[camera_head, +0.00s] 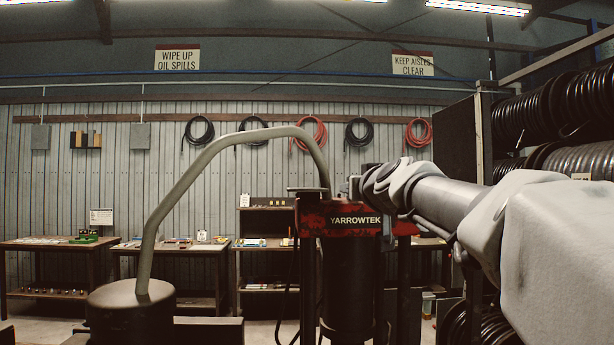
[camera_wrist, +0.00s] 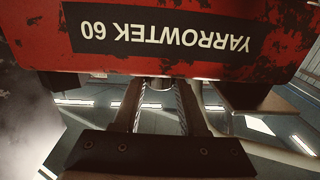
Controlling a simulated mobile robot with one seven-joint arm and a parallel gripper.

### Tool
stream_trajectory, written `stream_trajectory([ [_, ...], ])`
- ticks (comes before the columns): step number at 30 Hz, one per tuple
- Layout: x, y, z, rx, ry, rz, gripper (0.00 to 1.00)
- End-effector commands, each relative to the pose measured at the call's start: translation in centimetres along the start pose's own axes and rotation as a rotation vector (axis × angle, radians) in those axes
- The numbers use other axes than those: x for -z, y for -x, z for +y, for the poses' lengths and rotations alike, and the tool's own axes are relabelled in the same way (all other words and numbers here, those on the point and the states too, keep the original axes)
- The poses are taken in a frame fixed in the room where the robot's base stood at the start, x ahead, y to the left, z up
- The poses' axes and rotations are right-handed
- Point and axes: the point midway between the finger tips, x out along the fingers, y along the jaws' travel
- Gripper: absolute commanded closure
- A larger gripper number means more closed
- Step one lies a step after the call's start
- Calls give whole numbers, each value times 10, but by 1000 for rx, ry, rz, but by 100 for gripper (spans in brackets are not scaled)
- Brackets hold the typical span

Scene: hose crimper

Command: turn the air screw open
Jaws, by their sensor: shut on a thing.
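The hose crimper (camera_head: 350,222) stands in the middle of the head view, a worn red head with a black YARROWTEK label. In the wrist view its red face (camera_wrist: 180,68) shows upside down across the top, reading YARROWTEK 60. My gripper (camera_wrist: 158,98) reaches up to just under that face. Its two fingers are closed around a small, pale, round piece, which looks like the air screw (camera_wrist: 157,84). Most of the screw is hidden by the fingers and the red head, so how far it is turned cannot be told. In the head view my arm comes from the right to the crimper's head.
A curved grey pipe (camera_head: 180,205) rises from a dark drum (camera_head: 130,312) at left and bends down to the crimper. A rack of black hose coils (camera_head: 556,105) stands at right. Benches (camera_head: 60,245) line the back wall.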

Motion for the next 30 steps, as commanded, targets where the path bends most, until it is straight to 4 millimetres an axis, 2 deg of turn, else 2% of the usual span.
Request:
stream_trajectory([
  [12,6,-4,-1,-114,-7,-6,100],
  [30,5,-1,-7,-252,2,24,100],
])
